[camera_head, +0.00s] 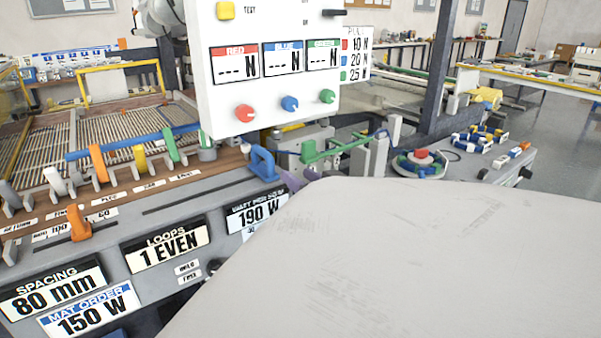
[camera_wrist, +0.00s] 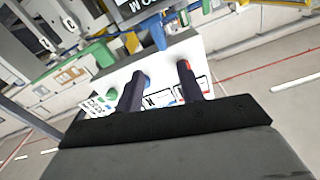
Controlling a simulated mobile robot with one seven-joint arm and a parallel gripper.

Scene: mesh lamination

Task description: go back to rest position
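My gripper (camera_wrist: 160,72) shows in the wrist view with its two dark fingers spread apart and nothing held between them. It points toward the white panel (camera_wrist: 172,55), which appears upside down there. A blue knob lies by the left fingertip and a red knob by the right one; I cannot tell whether either finger touches a knob. In the head view the white panel (camera_head: 222,88) hangs upright with a red knob (camera_head: 244,113), a blue knob (camera_head: 290,103) and a green knob (camera_head: 327,96). A large pale surface, likely my arm, covers the lower right and hides what lies behind it.
A console (camera_head: 120,237) with labels and an orange lever (camera_head: 78,223) runs along the lower left. A blue bar (camera_head: 130,143) with coloured clips lies above a wire mesh (camera_head: 110,125). A round fixture (camera_head: 420,164) stands right of the panel. Open floor (camera_head: 560,150) lies far right.

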